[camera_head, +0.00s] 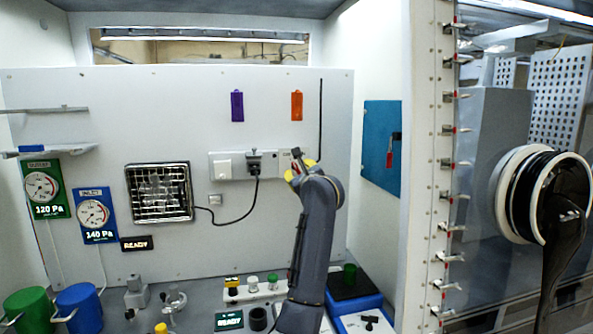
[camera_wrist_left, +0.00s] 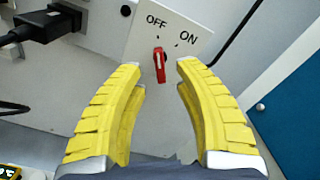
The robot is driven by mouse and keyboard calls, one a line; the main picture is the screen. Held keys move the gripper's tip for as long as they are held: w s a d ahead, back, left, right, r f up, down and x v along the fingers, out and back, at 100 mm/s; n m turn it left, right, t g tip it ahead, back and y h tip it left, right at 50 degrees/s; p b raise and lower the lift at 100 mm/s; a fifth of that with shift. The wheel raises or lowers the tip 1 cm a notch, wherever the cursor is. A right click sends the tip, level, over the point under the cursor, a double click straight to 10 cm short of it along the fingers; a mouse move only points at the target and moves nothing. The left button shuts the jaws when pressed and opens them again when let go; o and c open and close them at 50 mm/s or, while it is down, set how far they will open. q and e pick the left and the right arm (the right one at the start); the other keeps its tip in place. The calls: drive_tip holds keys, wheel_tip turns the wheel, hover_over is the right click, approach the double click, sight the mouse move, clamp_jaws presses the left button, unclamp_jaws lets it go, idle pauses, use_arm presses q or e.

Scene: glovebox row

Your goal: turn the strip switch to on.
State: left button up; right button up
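The strip switch is a red knob (camera_wrist_left: 160,66) on a white plate (camera_wrist_left: 203,42) marked OFF and ON, close in the left wrist view. The knob's upper end points up toward the OFF side, and ON is to its right. My left gripper (camera_wrist_left: 159,72) is open, with its yellow ridged fingers on either side of the knob and gaps on both sides. In the head view my left gripper (camera_head: 301,170) is at the right end of the white wall strip (camera_head: 233,174) and largely covers the switch. My right gripper is not in view.
A black plug (camera_head: 254,158) with a hanging cable sits in the strip, left of my gripper. A grille (camera_head: 159,192), two gauges and a READY sign (camera_head: 136,244) are further left. A blue panel (camera_head: 381,148) is on the right wall. Several small items crowd the bench below.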

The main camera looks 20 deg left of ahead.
sight(297, 169)
use_arm(q)
drive_tip(key=shift+x, duration=1.9)
drive_tip(key=shift+c, duration=0.2)
clamp_jaws()
